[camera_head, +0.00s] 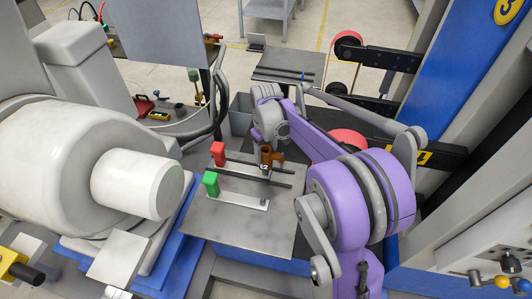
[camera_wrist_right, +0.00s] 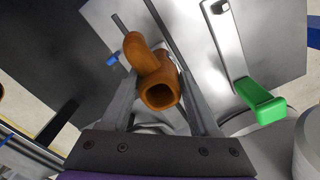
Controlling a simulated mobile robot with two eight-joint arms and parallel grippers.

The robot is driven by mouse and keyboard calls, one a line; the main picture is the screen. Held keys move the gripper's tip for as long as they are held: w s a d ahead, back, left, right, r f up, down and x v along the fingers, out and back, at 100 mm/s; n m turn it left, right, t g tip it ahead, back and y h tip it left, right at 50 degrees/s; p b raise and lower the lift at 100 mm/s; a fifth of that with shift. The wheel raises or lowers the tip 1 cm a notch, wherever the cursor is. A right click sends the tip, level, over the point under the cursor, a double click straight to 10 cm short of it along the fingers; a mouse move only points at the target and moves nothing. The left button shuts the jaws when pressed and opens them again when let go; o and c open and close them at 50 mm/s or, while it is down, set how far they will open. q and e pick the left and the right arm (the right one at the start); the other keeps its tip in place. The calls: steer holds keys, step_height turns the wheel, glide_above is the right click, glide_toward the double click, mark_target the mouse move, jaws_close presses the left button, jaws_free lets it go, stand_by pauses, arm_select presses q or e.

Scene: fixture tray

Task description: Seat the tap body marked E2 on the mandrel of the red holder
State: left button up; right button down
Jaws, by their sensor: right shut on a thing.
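The brown tap body marked E2 (camera_head: 265,158) is between the fingers of my right gripper (camera_head: 272,153), which is shut on it above the plate. In the right wrist view the tap body (camera_wrist_right: 145,58) shows its open square end toward the camera, with a finger on each side (camera_wrist_right: 160,80). My left gripper is not in view.

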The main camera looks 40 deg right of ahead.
mark_target(266, 161)
steer(key=shift+f+b, duration=1.35)
steer(key=shift+f, duration=0.7)
steer(key=shift+c, duration=0.2)
jaws_free()
step_height(266, 161, up, 11)
steer(key=p, duration=0.1)
stand_by(0.4)
stand_by(0.4)
steer(key=s+a+f+t+p, duration=0.3)
steer(key=s+a+t+p, duration=0.1)
steer(key=s+a, duration=1.3)
steer(key=shift+s+a+t, duration=0.35)
steer(key=shift+a+t, duration=0.05)
steer(key=shift+t, duration=0.3)
